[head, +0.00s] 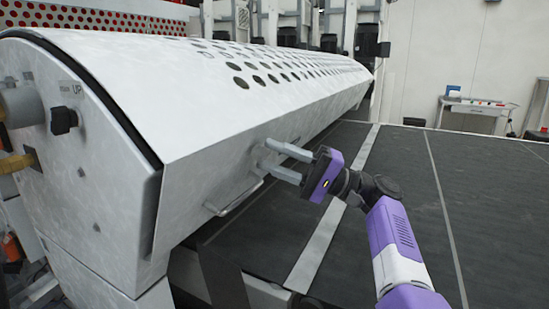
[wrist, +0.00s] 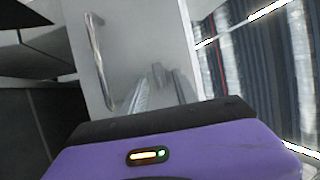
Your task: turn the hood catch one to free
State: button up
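The white hood (head: 190,100) is a long sloping cover with rows of holes. A bar handle (head: 235,197) is on its lower front, and it also shows in the wrist view (wrist: 99,60). My gripper (head: 265,155) is at the hood's front face, to the right of the handle. Its two grey fingers are apart and point at the face. In the wrist view a small grey piece (wrist: 158,74), possibly the hood catch, shows between the fingertips. I cannot tell its turn position or whether the fingers touch it.
A black knob (head: 63,120) sits on the hood's end plate, below an "UP" label. A dark flat conveyor bed (head: 440,210) with pale stripes lies under my arm. A bench (head: 475,106) stands far back right. Open space lies above the bed.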

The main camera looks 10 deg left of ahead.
jog(key=b+v, duration=0.1)
jog(key=v, duration=0.6)
jog(key=shift+d+f+b, duration=0.2)
jog(key=shift+d+b, duration=0.15)
